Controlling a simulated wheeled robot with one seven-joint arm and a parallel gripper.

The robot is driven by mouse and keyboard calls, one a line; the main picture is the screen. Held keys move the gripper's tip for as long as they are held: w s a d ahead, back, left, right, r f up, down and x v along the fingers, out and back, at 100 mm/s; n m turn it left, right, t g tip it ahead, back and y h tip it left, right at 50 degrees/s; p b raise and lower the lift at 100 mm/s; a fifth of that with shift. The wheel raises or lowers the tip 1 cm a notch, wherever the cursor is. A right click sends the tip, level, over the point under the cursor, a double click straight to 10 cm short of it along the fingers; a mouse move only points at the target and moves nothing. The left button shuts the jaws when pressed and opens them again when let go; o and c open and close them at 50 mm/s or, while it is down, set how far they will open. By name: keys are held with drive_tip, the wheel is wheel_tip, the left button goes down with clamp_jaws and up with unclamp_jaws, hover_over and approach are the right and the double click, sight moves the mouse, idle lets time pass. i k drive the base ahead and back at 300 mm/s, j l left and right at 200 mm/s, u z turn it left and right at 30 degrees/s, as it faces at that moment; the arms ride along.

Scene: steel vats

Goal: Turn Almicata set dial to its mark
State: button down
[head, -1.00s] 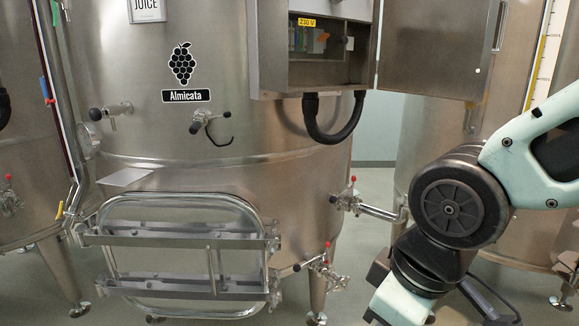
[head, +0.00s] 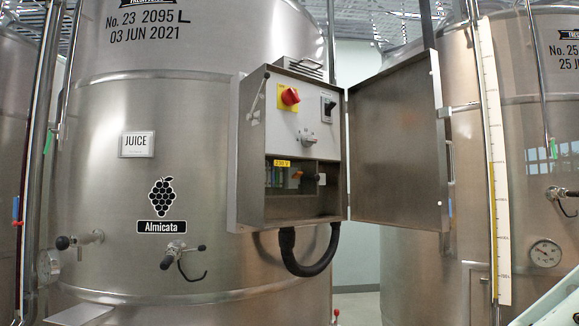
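The Almicata vat (head: 100,190) is a large steel tank in the left half of the head view, with a grape picture and an "Almicata" label (head: 162,226). A grey control box (head: 250,180) is mounted on its right side, with its door (head: 398,140) swung open to the right. On the panel inside are a red knob on a yellow plate (head: 289,97), a black switch (head: 329,104) and a grey knob (head: 307,138). I cannot tell surely which is the set dial, and its mark is too small to make out. My gripper is out of view.
Below the panel is a recess with a "230 V" label (head: 282,163) and small parts. A thick black cable (head: 300,265) loops under the box. Valve handles (head: 182,254) stick out from the vat. Another vat with a gauge (head: 545,253) stands at right.

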sight(306, 140)
drive_tip(key=l+u, duration=0.1)
drive_tip(key=u, duration=0.4)
drive_tip(key=i+l+u, duration=0.15)
drive_tip(key=l+u, duration=0.3)
drive_tip(key=l, duration=0.2)
drive_tip(key=l+u, duration=0.4)
drive_tip(key=l, duration=0.2)
drive_tip(key=l+u, duration=0.15)
drive_tip(key=l, duration=1.55)
